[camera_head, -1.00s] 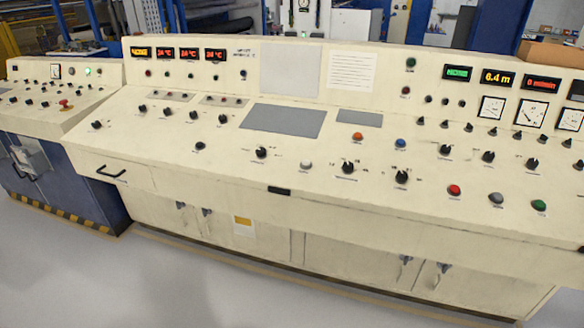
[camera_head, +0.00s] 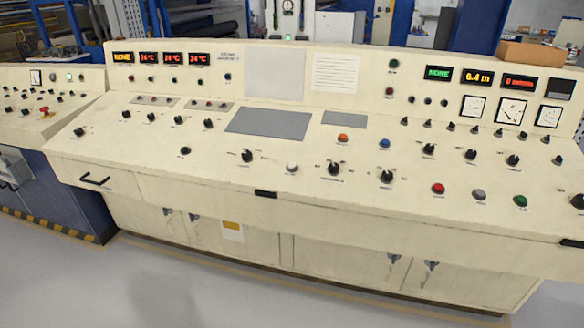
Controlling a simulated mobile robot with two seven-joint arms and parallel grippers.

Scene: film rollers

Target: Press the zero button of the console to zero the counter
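The long cream console (camera_head: 205,212) fills most of the head view. A display reading 6.4 m (camera_head: 477,77) is on its upright panel at the right. The sloping desk carries an orange button (camera_head: 343,138), a blue button (camera_head: 384,143), a white button (camera_head: 292,167), a red button (camera_head: 438,188), a grey button (camera_head: 478,194) and a green button (camera_head: 520,201). Their labels are too small to read, so I cannot tell which is the zero button. Neither of my grippers is in view.
Black rotary knobs (camera_head: 386,176) stand among the buttons. Round-scale gauges (camera_head: 510,111) are at the right. A second console (camera_head: 60,120) adjoins on the left. A cardboard box (camera_head: 537,53) is behind the right end. Grey floor (camera_head: 200,290) in front is clear.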

